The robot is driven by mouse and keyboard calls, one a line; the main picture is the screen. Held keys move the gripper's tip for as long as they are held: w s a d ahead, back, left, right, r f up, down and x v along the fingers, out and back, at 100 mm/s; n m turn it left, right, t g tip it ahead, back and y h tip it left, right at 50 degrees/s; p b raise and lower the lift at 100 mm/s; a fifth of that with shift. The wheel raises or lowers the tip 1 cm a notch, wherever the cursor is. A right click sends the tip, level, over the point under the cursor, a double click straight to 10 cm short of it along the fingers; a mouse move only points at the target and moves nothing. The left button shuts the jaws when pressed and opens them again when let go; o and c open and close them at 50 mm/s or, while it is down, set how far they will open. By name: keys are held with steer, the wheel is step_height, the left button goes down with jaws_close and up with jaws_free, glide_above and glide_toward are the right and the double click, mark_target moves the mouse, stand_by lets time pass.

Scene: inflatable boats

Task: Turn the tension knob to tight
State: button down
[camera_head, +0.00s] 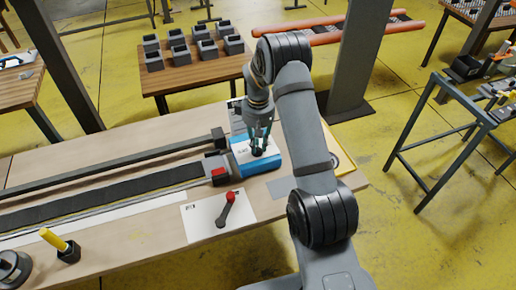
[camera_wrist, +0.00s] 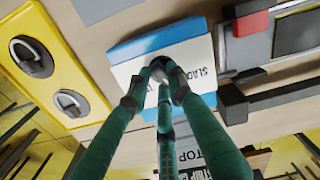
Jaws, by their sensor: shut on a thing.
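The tension knob (camera_wrist: 158,70) is a small dark knob on a blue box with a white top. The blue box (camera_head: 241,171) stands on the table at the right end of the long black belt, and it shows in the wrist view (camera_wrist: 137,47) too. Part of a label reading "SLAC..." is visible on its white face; the rest is hidden by my fingers. My gripper (camera_head: 258,150) points down over the box, its green fingers closed around the knob. In the wrist view my gripper (camera_wrist: 160,80) covers most of the knob, so its pointer direction cannot be told.
A red-handled lever (camera_head: 229,199) on a white plate is in front of the box. A red block (camera_head: 219,172) sits at the belt's end, just left of the box. A yellow panel with two dark rings (camera_wrist: 52,80) lies beside it. A yellow-handled tool (camera_head: 54,240) stands front left.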

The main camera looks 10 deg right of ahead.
mark_target(258, 148)
steer(key=m+b, duration=0.1)
steer(key=m, duration=0.1)
steer(key=m+b, duration=0.2)
steer(key=shift+f+m, duration=0.2)
steer(key=shift+m, duration=0.1)
steer(key=m+b, duration=0.2)
steer(key=m, duration=0.1)
steer(key=shift+s+m+b, duration=0.15)
steer(key=shift+m+b, duration=0.15)
steer(key=shift+b, duration=0.05)
steer(key=m+b, duration=0.2)
steer(key=m, duration=0.2)
steer(key=shift+b, duration=0.35)
steer(key=shift+s+r+m+b, duration=0.1)
steer(key=shift+m+b, duration=0.35)
steer(key=shift+m, duration=0.6)
steer(key=shift+s+r+m+b, duration=0.1)
steer(key=shift+m+b, duration=0.35)
steer(key=shift+m, duration=0.6)
steer(key=c, duration=1.6)
jaws_free()
steer(key=shift+o, duration=0.3)
step_height(258, 148, up, 12)
